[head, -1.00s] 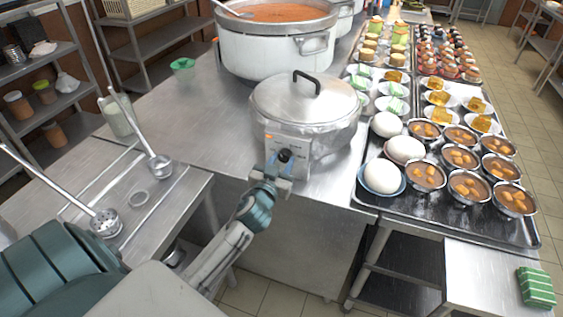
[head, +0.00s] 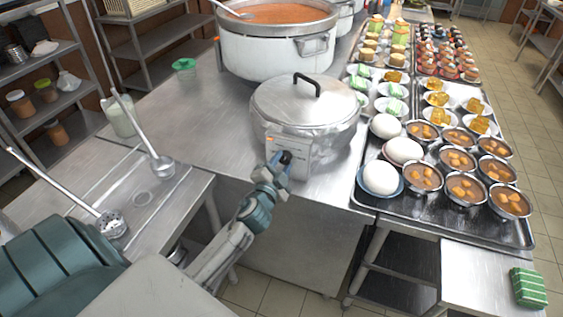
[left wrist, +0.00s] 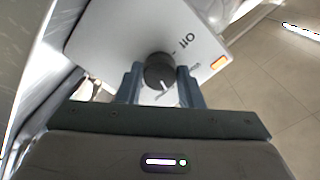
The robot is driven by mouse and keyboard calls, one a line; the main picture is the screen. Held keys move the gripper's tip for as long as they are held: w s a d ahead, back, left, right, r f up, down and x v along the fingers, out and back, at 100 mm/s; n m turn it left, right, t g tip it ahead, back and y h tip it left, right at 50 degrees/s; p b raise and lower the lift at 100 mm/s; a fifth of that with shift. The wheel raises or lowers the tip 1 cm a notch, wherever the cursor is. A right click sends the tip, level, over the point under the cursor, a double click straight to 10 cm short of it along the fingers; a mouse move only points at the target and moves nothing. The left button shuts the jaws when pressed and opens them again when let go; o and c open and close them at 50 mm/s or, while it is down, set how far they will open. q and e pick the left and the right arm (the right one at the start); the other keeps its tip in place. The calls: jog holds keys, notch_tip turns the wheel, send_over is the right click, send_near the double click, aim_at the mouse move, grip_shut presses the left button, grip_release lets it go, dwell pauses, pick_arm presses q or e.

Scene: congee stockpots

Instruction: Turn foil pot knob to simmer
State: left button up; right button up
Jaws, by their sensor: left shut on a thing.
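The foil-wrapped pot (head: 306,112) with a black lid handle stands on the steel counter. Its white control panel (head: 303,152) faces me. My left gripper (head: 280,166) is at the panel, shut on the black knob (head: 286,157). In the left wrist view the knob (left wrist: 160,72) sits between the two fingers of the left gripper (left wrist: 159,84), with its white pointer mark toward the bottom. Marks and an orange light (left wrist: 218,63) show on the panel beside it. My right gripper is not in view.
A large stockpot of orange-red soup (head: 277,40) stands behind the foil pot. A tray (head: 447,222) of bowls and white round items is close on the right. Ladles (head: 160,165) lie on the left table.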

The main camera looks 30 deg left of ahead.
pick_arm(q)
jog(key=shift+m, duration=0.7)
jog(key=o, duration=1)
jog(key=b+v, duration=0.2)
jog(key=v, duration=0.9)
jog(key=shift+b, duration=0.4)
jog(key=shift+f, duration=0.1)
